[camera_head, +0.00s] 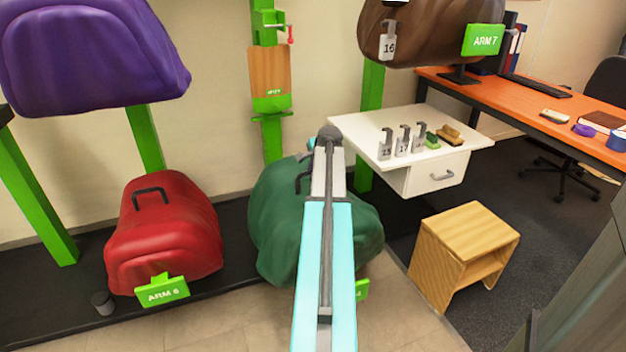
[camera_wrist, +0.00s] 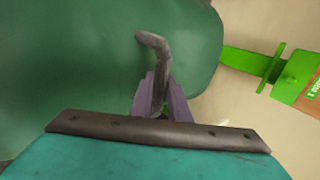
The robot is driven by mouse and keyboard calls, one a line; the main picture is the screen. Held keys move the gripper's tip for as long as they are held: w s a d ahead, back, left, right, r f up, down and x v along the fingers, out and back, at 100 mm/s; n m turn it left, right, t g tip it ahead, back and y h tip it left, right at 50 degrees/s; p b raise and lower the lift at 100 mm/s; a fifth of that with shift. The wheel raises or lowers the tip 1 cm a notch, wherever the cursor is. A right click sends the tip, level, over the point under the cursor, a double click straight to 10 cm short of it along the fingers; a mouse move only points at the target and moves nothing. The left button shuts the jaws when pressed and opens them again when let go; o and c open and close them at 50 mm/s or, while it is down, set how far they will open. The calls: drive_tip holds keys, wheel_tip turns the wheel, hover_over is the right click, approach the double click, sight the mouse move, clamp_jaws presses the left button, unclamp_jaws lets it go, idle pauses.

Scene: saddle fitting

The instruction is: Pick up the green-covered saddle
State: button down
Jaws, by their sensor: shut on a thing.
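The green-covered saddle (camera_head: 272,222) is low in the middle of the head view, partly hidden behind my arm. Its green cover (camera_wrist: 70,70) fills much of the wrist view. A dark handle (camera_head: 304,176) stands on its top; it also shows in the wrist view (camera_wrist: 154,46). My gripper (camera_wrist: 158,98) is shut on this handle, with its purple-grey fingers on either side. In the head view the gripper is mostly hidden by my arm. I cannot tell whether the saddle rests on its support.
A red-covered saddle (camera_head: 165,240) is to the left, with a purple-covered one (camera_head: 90,55) above it. A brown-covered saddle (camera_head: 430,30) hangs at upper right. A green post (camera_head: 272,140) stands behind. A white table (camera_head: 370,128) and a wooden stool (camera_head: 470,240) are to the right.

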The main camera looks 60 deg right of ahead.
drive_tip(key=shift+r, duration=0.7)
